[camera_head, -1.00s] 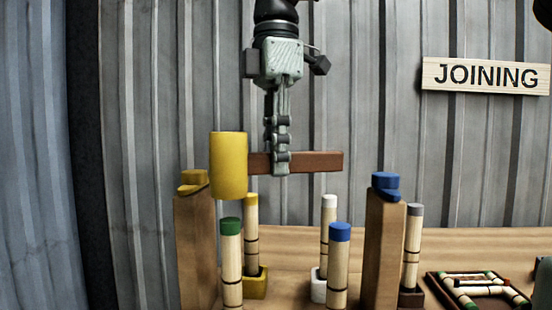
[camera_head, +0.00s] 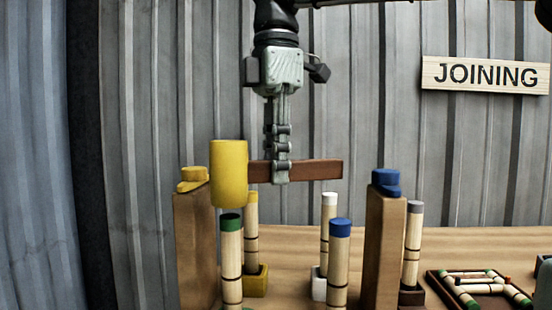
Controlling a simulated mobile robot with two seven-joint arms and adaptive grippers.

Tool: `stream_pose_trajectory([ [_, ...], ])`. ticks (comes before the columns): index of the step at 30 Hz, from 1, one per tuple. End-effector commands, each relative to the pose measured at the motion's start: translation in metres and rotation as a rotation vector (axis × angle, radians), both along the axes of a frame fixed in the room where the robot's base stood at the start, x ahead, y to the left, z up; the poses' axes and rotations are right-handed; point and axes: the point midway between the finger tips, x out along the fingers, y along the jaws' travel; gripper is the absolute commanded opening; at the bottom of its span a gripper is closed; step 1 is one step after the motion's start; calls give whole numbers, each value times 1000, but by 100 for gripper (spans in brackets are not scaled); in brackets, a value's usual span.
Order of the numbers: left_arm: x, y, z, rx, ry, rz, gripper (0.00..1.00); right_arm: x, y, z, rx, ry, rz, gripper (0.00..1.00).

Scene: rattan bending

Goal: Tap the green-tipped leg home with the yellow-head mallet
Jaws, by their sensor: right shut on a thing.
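The yellow-head mallet is held level by its brown handle (camera_head: 318,169), with its yellow head (camera_head: 229,174) at the left end. My right gripper (camera_head: 281,178) points down and is shut on the handle. The green-tipped leg (camera_head: 231,262) stands upright at the front left. Its green top sits just under the mallet head; the picture does not settle whether they touch. The leg's foot is cut off by the lower edge. My left gripper is not in view.
A blue-tipped leg (camera_head: 339,265), a white-tipped leg (camera_head: 328,235), a yellow-tipped leg (camera_head: 251,240) and a grey-tipped leg (camera_head: 412,245) stand nearby. Wooden posts (camera_head: 194,245) (camera_head: 383,250) flank them. A dark tray (camera_head: 437,288) with a rattan frame lies at the right.

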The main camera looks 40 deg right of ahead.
Motion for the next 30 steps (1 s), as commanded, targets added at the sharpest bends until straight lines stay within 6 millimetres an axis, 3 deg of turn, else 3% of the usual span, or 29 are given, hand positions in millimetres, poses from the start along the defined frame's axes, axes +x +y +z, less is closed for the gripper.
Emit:
stream_pose_trajectory([
  [1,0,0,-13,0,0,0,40,-1,0,-17,0,1,0,0],
  [4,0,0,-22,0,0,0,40,0,0,-31,0,0,0,0],
  [5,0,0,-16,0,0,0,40,0,0,-24,0,-1,0,0],
  [14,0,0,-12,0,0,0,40,0,0,-21,0,2,0,0],
  [20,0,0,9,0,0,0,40,0,0,1,0,0,0,0],
  [30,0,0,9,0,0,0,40,0,0,12,1,0,0,0],
])
